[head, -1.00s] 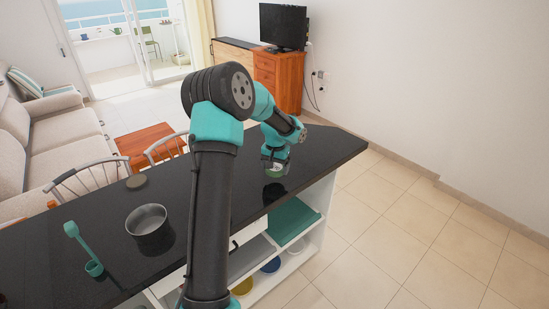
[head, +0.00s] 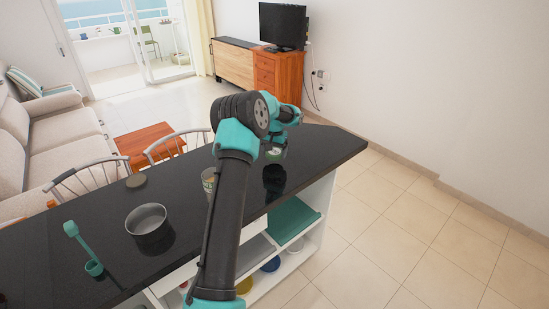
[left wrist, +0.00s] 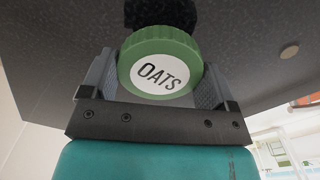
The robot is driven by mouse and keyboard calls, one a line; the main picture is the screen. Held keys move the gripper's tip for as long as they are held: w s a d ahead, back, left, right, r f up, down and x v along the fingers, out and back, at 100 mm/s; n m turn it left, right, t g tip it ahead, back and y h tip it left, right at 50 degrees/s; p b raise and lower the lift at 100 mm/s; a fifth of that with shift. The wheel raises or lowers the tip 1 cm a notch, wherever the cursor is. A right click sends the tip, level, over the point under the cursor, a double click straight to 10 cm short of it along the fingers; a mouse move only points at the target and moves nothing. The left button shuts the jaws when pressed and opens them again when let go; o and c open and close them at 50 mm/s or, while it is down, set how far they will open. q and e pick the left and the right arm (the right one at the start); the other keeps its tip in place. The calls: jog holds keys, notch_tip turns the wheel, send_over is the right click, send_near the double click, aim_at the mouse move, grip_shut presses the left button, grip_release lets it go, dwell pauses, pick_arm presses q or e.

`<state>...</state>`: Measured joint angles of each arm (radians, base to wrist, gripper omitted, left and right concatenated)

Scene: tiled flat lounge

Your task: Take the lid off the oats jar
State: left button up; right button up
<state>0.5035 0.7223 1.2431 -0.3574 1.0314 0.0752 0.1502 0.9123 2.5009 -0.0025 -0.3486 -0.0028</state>
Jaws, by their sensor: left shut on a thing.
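A green round lid with a white label reading OATS (left wrist: 160,65) sits between the fingers of my left gripper (left wrist: 160,82) in the left wrist view. The gripper is shut on it. In the head view my left gripper (head: 274,151) holds the lid above the far right part of the black counter, over a dark reflection. A container with beige contents (head: 208,179) stands on the counter to the left, partly hidden by my left arm. It looks like the oats jar, apart from the lid, but I cannot read a label on it. My right gripper is not in view.
A dark round disc (head: 137,181) lies near the back edge. Chairs (head: 85,182) stand behind. The counter's right end is clear.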

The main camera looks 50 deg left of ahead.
aim_at(275, 156)
pick_arm(q)
jog(key=shift+w+a, duration=0.2)
jog(key=shift+f, duration=1.75)
jog(key=shift+f, duration=0.1)
jog(key=o, duration=0.9)
notch_tip(275, 156, up, 12)
jog(key=shift+r, duration=0.1)
jog(key=shift+d, duration=0.1)
